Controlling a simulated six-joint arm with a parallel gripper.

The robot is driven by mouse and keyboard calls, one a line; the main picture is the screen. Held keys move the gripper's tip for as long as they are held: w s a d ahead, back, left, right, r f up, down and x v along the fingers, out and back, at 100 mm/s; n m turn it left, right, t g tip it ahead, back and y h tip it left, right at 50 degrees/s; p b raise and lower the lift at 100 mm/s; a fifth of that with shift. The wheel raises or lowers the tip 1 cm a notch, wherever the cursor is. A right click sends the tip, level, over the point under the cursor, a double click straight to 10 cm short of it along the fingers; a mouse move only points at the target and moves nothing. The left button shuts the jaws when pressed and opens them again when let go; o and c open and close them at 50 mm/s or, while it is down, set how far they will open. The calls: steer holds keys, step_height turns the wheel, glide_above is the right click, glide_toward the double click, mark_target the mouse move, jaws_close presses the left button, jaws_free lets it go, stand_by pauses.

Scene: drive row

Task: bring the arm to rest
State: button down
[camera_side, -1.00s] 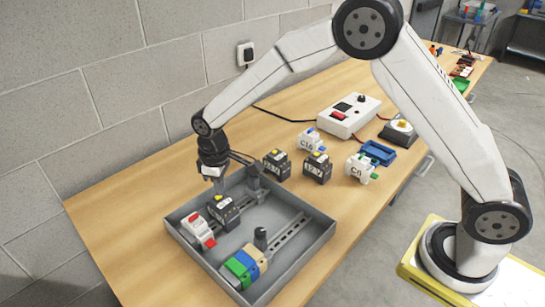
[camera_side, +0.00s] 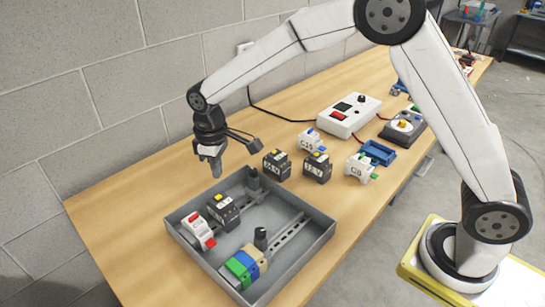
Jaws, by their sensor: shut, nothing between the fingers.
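My gripper (camera_side: 216,170) is shut and empty. It hangs pointing down above the back left part of the grey tray (camera_side: 318,240), clear of everything in it. My arm reaches over from its base at the right. In the tray, a black module with a yellow top (camera_side: 222,211) sits on the rear rail, below my gripper and apart from it. A white module with red parts (camera_side: 198,229) stands to its left.
Blue, green and tan blocks (camera_side: 243,265) sit on the tray's front rail. Black modules (camera_side: 277,165) and white modules (camera_side: 360,168) stand on the table behind the tray. A white box with a red switch (camera_side: 348,115) and a blue holder (camera_side: 378,153) lie farther back. The table's left part is clear.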

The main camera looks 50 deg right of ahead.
steer(key=shift+r, duration=0.1)
stand_by(0.3)
steer(key=s+d+m+t, duration=0.1)
steer(key=s+d+m, duration=0.2)
steer(key=s+d, duration=0.4)
steer(key=s+d+f+m+t, duration=0.1)
steer(key=s+d+m, duration=0.2)
steer(key=s+d, duration=0.4)
steer(key=s, duration=0.6)
steer(key=shift+d+t, duration=0.2)
steer(key=shift+t, duration=0.1)
